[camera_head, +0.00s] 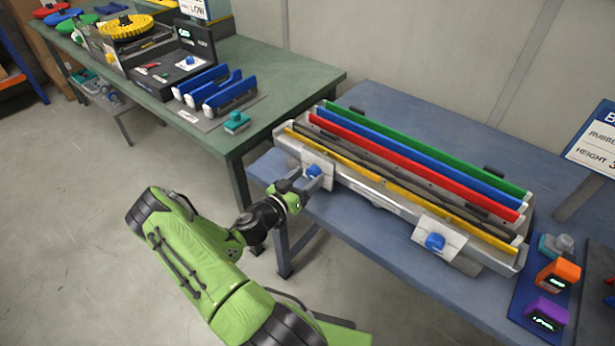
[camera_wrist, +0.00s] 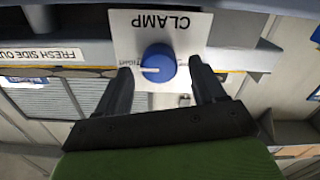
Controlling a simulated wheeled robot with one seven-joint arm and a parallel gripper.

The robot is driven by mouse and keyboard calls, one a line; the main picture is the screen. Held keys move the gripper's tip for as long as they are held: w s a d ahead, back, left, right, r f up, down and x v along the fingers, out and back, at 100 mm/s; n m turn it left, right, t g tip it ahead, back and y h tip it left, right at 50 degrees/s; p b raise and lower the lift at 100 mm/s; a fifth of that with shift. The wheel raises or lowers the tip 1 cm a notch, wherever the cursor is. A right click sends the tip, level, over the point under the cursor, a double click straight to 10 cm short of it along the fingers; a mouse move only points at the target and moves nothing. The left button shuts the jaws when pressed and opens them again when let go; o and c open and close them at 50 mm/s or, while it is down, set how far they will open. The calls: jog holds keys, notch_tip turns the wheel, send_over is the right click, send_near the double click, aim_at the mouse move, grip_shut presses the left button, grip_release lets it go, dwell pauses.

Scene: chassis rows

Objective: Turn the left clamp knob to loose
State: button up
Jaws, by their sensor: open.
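The left clamp knob (camera_head: 313,171) is blue and sits on a white plate (camera_head: 325,163) on the front of the long chassis (camera_head: 372,196). In the wrist view the blue knob (camera_wrist: 158,63) is below the upside-down word CLAMP. Its white pointer line points to picture left, at small lettering partly hidden by a finger. My gripper (camera_head: 305,185) is in front of the left knob. In the wrist view my gripper (camera_wrist: 161,72) is open, with one dark finger on each side of the knob and small visible gaps. Depth contact cannot be told.
The right clamp knob (camera_head: 435,241) is on the same chassis front. Coloured strips lie along the chassis on a blue table (camera_head: 385,100). A green table (camera_head: 290,78) with blue holders (camera_head: 230,95) stands at left. An orange device (camera_head: 558,275) and purple device (camera_head: 546,313) are at right.

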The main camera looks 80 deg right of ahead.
jog(key=shift+s+d, duration=0.2)
jog(key=shift+d, duration=0.3)
jog(key=c, duration=1.1)
jog(key=shift+o, duration=0.2)
